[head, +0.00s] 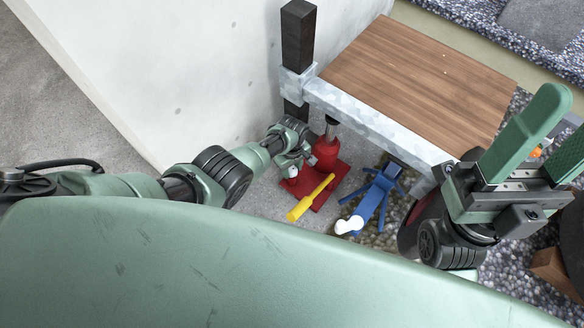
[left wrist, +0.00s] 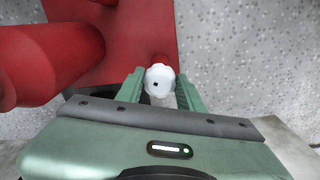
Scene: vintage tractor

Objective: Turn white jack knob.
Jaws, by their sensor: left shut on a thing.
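A red jack (head: 327,152) stands on its flat red base under the corner of a wood-topped metal frame. In the left wrist view, a white round knob (left wrist: 160,80) with a small dark mark sits at the red jack's base (left wrist: 130,30). My left gripper (head: 291,163) is low beside the jack. Its two green fingers (left wrist: 160,88) stand on either side of the knob and are shut on it. My right gripper (head: 566,118) is raised at the right, fingers apart and empty.
A yellow handle (head: 311,197) lies across the front of the red base. A blue piece with a white end (head: 372,205) stands to its right. The wood platform (head: 420,70) overhangs the jack, with a dark post (head: 297,50) behind. A pale wall (head: 180,70) is at the left.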

